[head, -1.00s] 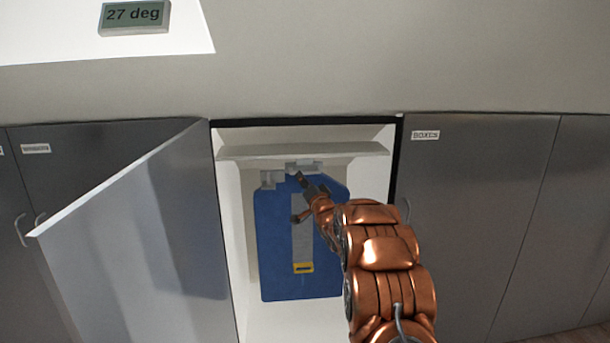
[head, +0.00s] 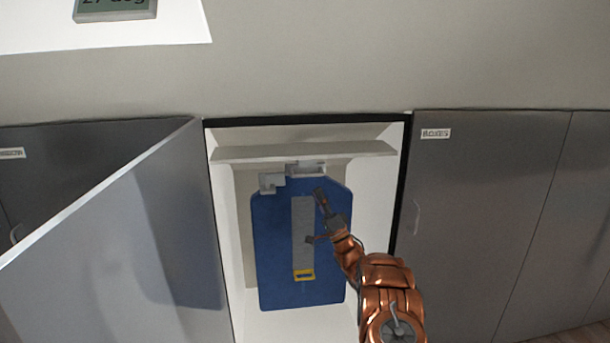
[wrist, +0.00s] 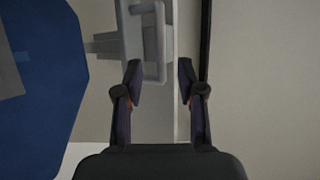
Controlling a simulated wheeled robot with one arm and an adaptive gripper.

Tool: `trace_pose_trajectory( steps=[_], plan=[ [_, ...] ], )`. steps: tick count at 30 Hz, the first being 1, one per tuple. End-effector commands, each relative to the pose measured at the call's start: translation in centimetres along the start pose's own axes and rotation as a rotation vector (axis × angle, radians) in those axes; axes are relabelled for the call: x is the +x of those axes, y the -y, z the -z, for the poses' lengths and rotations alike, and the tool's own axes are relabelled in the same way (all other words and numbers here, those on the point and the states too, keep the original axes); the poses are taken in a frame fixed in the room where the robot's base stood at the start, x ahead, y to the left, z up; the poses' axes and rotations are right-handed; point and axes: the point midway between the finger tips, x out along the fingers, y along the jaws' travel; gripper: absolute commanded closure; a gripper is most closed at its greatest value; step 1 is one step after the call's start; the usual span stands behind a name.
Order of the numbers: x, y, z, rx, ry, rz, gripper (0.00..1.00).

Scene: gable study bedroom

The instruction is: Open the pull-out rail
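The pull-out rail shows as a light grey bracket with a bar handle (head: 307,171), high inside an open cabinet under a pale shelf. The handle also shows in the wrist view (wrist: 153,42), beyond my fingertips and a little left of the middle between them. My gripper (head: 314,214) is open and empty, in front of the blue hanging piece and lower than the handle in the head view. In the wrist view my two fingers (wrist: 159,72) stand apart with nothing held between them. How far the rail reaches back is hidden.
A blue hanging piece (head: 270,235) with a grey strip and a yellow-framed end (head: 304,275) fills the cabinet's middle. The open door (head: 150,230) stands out at the left. A shut door labelled BOXES (head: 480,210) is at the right. The pale shelf (head: 300,152) lies above.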

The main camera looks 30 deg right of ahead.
Motion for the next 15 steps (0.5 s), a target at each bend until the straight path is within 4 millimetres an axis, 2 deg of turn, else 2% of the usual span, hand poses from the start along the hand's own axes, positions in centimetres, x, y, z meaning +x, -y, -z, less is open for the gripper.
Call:
trace_pose_trajectory(
  steps=[5,15],
  plan=[
    [1.7,0.2,0.1,-0.002,0.001,0.002,0.61],
    [6.5,0.2,0.0,-0.003,0.002,0.003,0.61]
  ],
)
